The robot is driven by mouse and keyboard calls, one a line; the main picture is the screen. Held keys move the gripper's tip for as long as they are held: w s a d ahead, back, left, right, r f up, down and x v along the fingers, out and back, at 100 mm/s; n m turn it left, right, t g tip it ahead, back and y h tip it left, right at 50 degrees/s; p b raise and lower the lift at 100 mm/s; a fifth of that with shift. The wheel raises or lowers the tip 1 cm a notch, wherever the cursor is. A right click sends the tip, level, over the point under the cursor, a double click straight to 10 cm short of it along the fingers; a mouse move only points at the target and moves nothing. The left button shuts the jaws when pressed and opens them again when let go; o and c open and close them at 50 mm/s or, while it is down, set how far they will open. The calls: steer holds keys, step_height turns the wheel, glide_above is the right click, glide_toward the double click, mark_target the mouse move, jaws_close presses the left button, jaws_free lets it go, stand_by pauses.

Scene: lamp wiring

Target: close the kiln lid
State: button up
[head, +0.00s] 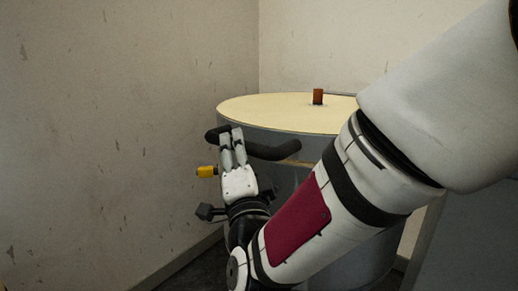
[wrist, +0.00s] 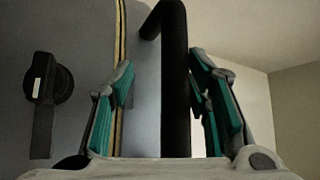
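The kiln (head: 340,240) is a grey drum in the corner, partly hidden behind my arm. Its lid (head: 275,108) has a round cream top with a brown peg and looks level on the drum. A thin yellowish seam (wrist: 119,40) shows in the wrist view. A black bar handle (head: 272,152) sticks out at the front of the lid. My gripper (head: 232,138) is at this handle. In the wrist view, the handle (wrist: 175,80) runs between the open fingers, nearer the right one, with a gap on the left. I cannot tell whether a finger touches it.
A black knob with a pale mark (wrist: 42,75) is on the grey surface left of the fingers in the wrist view. A small yellow piece (head: 207,172) shows left of my gripper; its nature is unclear. Bare stained walls (head: 120,120) stand left and behind, close to the kiln.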

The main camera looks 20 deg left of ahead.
steer(key=shift+r, duration=0.15)
steer(key=v, duration=0.7)
steer(key=shift+s, duration=0.2)
steer(key=shift+d, duration=0.15)
